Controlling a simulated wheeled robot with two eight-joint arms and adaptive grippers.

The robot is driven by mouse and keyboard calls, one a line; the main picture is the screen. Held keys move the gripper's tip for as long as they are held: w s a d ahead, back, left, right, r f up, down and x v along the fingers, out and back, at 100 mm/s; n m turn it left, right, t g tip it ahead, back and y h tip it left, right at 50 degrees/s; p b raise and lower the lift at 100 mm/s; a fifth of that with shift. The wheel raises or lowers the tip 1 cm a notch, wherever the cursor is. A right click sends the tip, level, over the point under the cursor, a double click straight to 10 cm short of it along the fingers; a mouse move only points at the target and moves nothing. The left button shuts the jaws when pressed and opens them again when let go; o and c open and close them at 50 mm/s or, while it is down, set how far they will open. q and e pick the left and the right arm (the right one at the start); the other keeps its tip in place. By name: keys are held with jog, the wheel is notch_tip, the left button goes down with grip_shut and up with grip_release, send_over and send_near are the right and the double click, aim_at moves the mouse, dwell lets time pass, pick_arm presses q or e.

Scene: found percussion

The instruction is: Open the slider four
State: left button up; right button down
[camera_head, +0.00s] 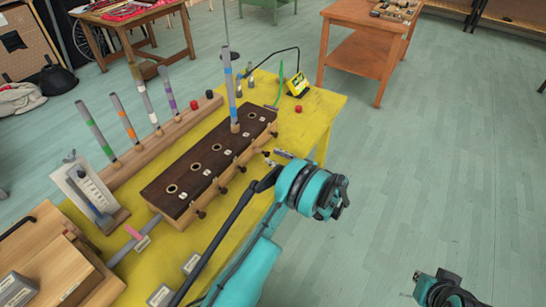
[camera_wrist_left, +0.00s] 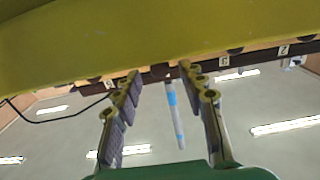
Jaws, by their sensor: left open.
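The dark wooden box (camera_head: 200,172) lies on the yellow table, with a row of round holes in its top and several slider knobs along its near side. A tall blue-banded tube (camera_head: 230,90) stands upright at its far end. My left gripper (camera_head: 276,157) is open beside that far end, at the knob side. In the left wrist view, which is upside down, the open fingers (camera_wrist_left: 162,98) have the tube (camera_wrist_left: 173,112) showing between them, beyond the box edge. Numbered labels show along that edge; the label of slider four cannot be made out.
The yellow table (camera_head: 315,110) also holds a rail of coloured tubes (camera_head: 160,135), a yellow meter (camera_head: 298,85) and a red knob (camera_head: 299,109). Open floor lies to the right.

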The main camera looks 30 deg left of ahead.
pick_arm(q)
jog(key=d, duration=1)
jog(key=shift+s+d, duration=0.3)
jog(key=shift+s, duration=0.1)
jog(key=s+a+r+m+t+h, duration=0.1)
jog(key=s+a+r+m+h, duration=0.1)
jog(key=s+r+m+h, duration=0.25)
jog(key=s+a+r+m+t+h, duration=0.1)
jog(key=a+r+m+h, duration=0.3)
jog(key=r, duration=0.3)
jog(key=s+d+m+t+h, duration=0.2)
jog(key=s+d+m+h, duration=0.2)
jog(key=s, duration=0.7)
jog(key=s+d+m+t+h, duration=0.2)
jog(key=s+d+m+h, duration=0.2)
jog(key=s+d, duration=0.3)
jog(key=s+h, duration=0.1)
jog(key=s, duration=0.3)
jog(key=shift+r+m, duration=0.35)
